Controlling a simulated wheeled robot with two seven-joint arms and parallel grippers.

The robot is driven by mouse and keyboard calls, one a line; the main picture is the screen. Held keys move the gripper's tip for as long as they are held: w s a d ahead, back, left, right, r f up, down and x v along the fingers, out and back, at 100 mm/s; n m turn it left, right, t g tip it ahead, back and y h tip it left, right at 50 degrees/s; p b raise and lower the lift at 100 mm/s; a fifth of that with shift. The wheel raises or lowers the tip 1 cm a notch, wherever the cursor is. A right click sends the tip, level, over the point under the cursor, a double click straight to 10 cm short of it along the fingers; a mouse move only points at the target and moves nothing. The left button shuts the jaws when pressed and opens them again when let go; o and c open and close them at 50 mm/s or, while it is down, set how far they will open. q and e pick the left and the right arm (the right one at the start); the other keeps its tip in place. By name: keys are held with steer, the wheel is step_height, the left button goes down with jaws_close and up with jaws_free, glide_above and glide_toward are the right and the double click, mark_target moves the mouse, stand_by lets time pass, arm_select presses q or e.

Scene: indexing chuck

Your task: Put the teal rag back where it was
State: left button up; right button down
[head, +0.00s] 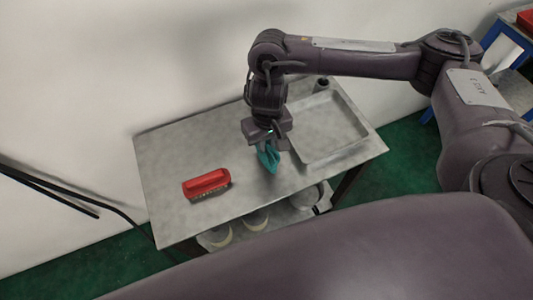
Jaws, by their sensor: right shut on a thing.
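The teal rag (268,158) hangs folded from my right gripper (267,142), which points down over the middle of the grey metal table (170,155). The gripper is shut on the rag. The rag's lower end is close to the tabletop; I cannot tell whether it touches. The gripper body and wrist hide part of the table behind them. My left gripper is not in view.
A red brush (206,184) lies on the table's left part. A shallow metal tray (345,150) is on the right, with a small dark cup (321,84) behind it. Several round items sit on the lower shelf. The table's front middle is clear.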

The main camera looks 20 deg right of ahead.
mark_target(267, 152)
step_height(267, 152, down, 5)
steer(key=shift+r+b, duration=0.1)
steer(key=shift+b, duration=0.8)
steer(key=c, duration=1.4)
jaws_free()
